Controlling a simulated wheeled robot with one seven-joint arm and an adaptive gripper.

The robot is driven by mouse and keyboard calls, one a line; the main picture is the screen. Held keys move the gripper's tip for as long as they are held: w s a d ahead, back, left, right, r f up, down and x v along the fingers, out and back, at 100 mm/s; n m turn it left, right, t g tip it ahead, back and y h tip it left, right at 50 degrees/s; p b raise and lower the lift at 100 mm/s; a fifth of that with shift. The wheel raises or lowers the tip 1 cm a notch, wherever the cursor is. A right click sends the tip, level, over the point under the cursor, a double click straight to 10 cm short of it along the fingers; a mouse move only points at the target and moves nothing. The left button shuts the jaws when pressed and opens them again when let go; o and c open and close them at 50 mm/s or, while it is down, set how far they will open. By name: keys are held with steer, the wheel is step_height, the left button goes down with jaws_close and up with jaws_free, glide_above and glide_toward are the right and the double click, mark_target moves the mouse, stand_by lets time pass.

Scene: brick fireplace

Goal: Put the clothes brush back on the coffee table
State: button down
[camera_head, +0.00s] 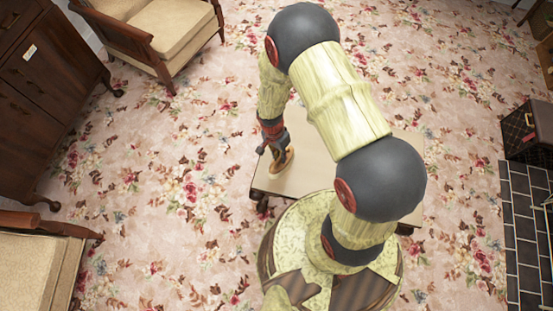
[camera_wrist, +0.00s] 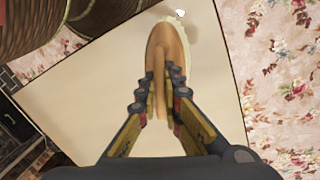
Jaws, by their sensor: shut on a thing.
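The clothes brush (camera_wrist: 166,45) is a tan wooden brush with an oval head, pale bristles along its edge and a narrow handle. My gripper (camera_wrist: 162,82) is shut on its handle in the wrist view. The brush is over the cream top of the coffee table (camera_wrist: 70,90); I cannot tell whether it touches it. In the head view the brush (camera_head: 283,160) shows below my gripper (camera_head: 276,150), over the left part of the coffee table (camera_head: 262,186). My arm and base hide much of the table there.
A wooden armchair (camera_head: 165,38) stands at the upper left and another seat (camera_head: 35,265) at the lower left. A dark cabinet (camera_head: 50,85) is at the left edge. A dark box (camera_head: 530,132) is beside the tiled hearth (camera_head: 522,225) at right. Floral carpet lies open between them.

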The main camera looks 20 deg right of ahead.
steer(key=w+f, duration=0.1)
steer(key=w+f+b, duration=0.1)
steer(key=w+f, duration=0.1)
steer(key=shift+a+f, duration=0.25)
steer(key=shift+f, duration=0.1)
steer(key=shift+w+f+b, duration=0.15)
steer(key=shift+f+b, duration=0.85)
steer(key=shift+f, duration=0.65)
steer(key=shift+f, duration=0.1)
steer(key=c, duration=2)
jaws_free()
steer(key=shift+o, duration=0.2)
